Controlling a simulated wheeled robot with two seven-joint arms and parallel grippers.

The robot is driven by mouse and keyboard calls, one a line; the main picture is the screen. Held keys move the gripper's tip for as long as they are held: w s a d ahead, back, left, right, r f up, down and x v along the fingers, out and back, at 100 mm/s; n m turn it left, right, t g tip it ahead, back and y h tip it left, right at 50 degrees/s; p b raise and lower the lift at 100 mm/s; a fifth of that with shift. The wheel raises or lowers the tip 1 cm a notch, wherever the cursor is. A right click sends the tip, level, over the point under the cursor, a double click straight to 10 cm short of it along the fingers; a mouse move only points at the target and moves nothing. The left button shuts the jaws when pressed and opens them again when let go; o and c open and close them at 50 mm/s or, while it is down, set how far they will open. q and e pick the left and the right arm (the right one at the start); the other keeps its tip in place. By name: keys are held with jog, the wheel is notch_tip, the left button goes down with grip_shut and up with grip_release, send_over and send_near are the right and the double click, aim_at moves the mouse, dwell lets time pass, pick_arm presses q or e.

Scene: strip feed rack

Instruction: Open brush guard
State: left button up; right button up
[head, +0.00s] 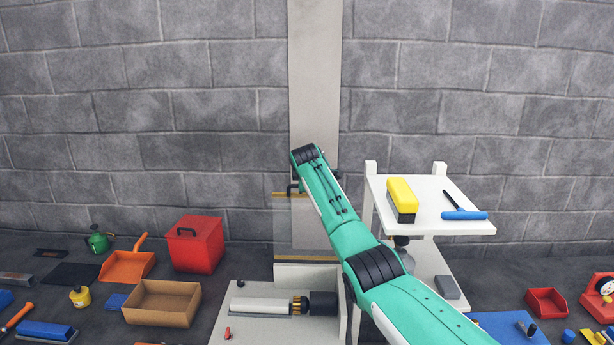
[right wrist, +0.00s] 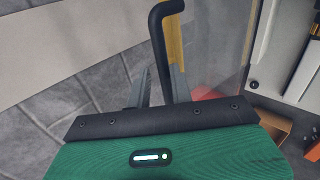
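The brush guard (head: 305,225) is a clear panel with yellow strips along its upper and lower edges. It stands upright in front of the pale post, above the white machine bed; its clear sheet also shows in the right wrist view (right wrist: 215,45). Its black bent handle (right wrist: 157,45) runs down between the fingers of my right gripper (right wrist: 158,88). The fingers are apart, with a visible gap between the left finger and the handle. In the head view my right arm covers the guard's right side, and the fingertips cannot be made out. My left gripper is not in view.
A dark roller brush (head: 322,303) and a pale cylinder (head: 260,305) lie in the machine bed (head: 227,322). A white stand (head: 430,228) at right holds a yellow block and a blue-handled tool. A red box (head: 194,245) and cardboard box (head: 162,302) sit left.

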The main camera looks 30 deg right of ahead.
jog(key=b+v, duration=0.4)
jog(key=v, duration=0.6)
jog(key=shift+s+r, duration=0.2)
jog(key=shift+r, duration=0.1)
jog(key=shift+a+f, duration=0.1)
